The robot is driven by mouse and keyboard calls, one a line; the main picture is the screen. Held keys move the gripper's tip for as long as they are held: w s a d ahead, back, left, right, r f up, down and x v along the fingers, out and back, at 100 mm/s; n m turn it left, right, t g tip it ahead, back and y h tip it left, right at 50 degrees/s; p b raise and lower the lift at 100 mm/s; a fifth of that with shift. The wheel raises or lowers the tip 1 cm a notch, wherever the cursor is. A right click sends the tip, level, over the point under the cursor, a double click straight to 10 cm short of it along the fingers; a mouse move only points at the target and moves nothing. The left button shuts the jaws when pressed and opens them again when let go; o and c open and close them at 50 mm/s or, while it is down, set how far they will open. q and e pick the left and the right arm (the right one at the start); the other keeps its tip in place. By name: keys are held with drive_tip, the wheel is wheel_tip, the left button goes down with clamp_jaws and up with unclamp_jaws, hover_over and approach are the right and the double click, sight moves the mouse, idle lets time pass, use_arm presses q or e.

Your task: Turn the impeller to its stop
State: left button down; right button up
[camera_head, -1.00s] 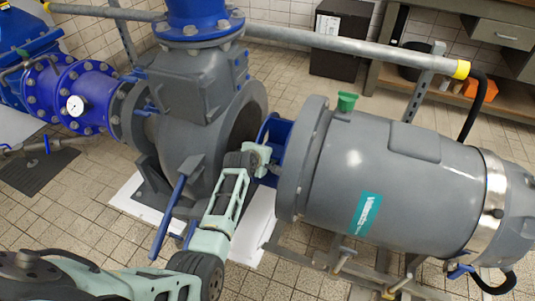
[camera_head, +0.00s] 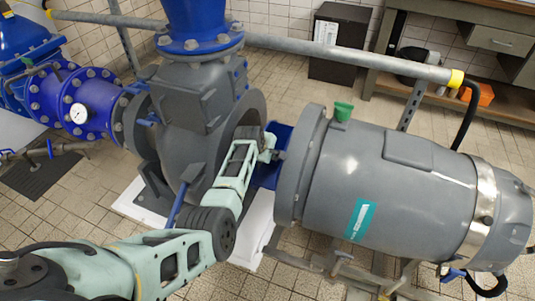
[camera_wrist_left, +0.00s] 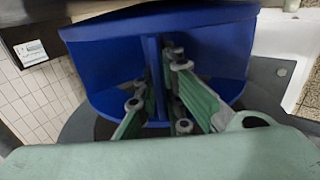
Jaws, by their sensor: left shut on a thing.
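The blue impeller (camera_head: 270,170) sits between the grey pump casing (camera_head: 190,115) and the big grey motor (camera_head: 390,185). My left arm reaches in from the lower left, and its gripper (camera_head: 267,147) is at the impeller, by the motor flange. In the left wrist view, the impeller (camera_wrist_left: 215,45) has broad blue walls and a thin upright vane in the middle. My left gripper (camera_wrist_left: 162,95) is shut on this vane, with a green finger on each side of it. The stop cannot be made out. My right gripper is not in view.
A grey rail (camera_head: 340,57) runs behind the pump and motor. A blue lever (camera_head: 177,205) stands in front of the casing, partly behind my arm. Blue piping (camera_head: 100,100) is at the left, a workbench (camera_head: 470,70) at the back right.

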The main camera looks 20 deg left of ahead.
use_arm(q)
drive_tip(key=shift+w+r, duration=0.65)
drive_tip(key=shift+w, duration=0.15)
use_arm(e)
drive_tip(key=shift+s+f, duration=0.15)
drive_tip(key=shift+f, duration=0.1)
use_arm(q)
drive_tip(key=shift+r, duration=0.1)
drive_tip(key=c, duration=1.9)
unclamp_jaws()
drive_tip(key=shift+w, duration=0.1)
drive_tip(key=shift+o, duration=0.2)
drive_tip(key=shift+f, duration=0.25)
drive_tip(key=shift+s, duration=0.25)
drive_tip(key=v, duration=1.1)
drive_tip(key=shift+s+r, duration=0.25)
drive_tip(key=shift+r, duration=0.05)
